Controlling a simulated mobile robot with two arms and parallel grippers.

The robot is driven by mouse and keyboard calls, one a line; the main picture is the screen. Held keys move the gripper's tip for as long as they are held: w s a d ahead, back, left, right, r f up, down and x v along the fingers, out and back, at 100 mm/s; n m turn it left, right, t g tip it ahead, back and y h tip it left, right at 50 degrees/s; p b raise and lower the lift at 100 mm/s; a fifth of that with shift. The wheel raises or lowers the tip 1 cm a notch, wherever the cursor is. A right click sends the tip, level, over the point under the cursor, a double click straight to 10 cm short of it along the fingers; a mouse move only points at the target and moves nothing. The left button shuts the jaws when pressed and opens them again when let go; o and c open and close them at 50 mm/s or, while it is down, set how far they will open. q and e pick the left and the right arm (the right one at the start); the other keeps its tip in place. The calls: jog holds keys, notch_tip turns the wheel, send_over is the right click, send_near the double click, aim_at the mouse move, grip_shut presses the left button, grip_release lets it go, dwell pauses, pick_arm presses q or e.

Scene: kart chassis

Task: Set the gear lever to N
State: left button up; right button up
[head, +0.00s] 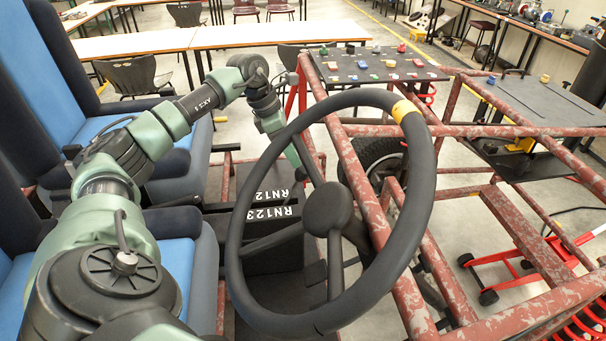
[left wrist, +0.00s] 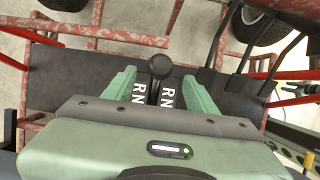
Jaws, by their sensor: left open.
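The gear lever (left wrist: 160,66) has a round black knob and stands between two dark plates with white letters. In the left wrist view its knob lies between the open fingers of my left gripper (left wrist: 159,88), with a gap on both sides. In the head view my left gripper (head: 296,158) points down above the gear plates (head: 268,212), marked R, N, 1, 2, 3. There the lever cannot be made out clearly, and the steering wheel hides part of this area. Which mark the lever stands at cannot be told. My right gripper is out of view.
The black steering wheel (head: 419,190) with a yellow mark stands close to my left gripper. Blue seats (head: 199,262) are at left. Red frame tubes (head: 375,215) run at right. A dark tray (head: 370,66) with small coloured parts is behind.

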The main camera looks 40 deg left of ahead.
aim_at(302, 170)
pick_arm(q)
jog(key=shift+p+x, duration=0.65)
jog(key=shift+x, duration=3.25)
grip_shut()
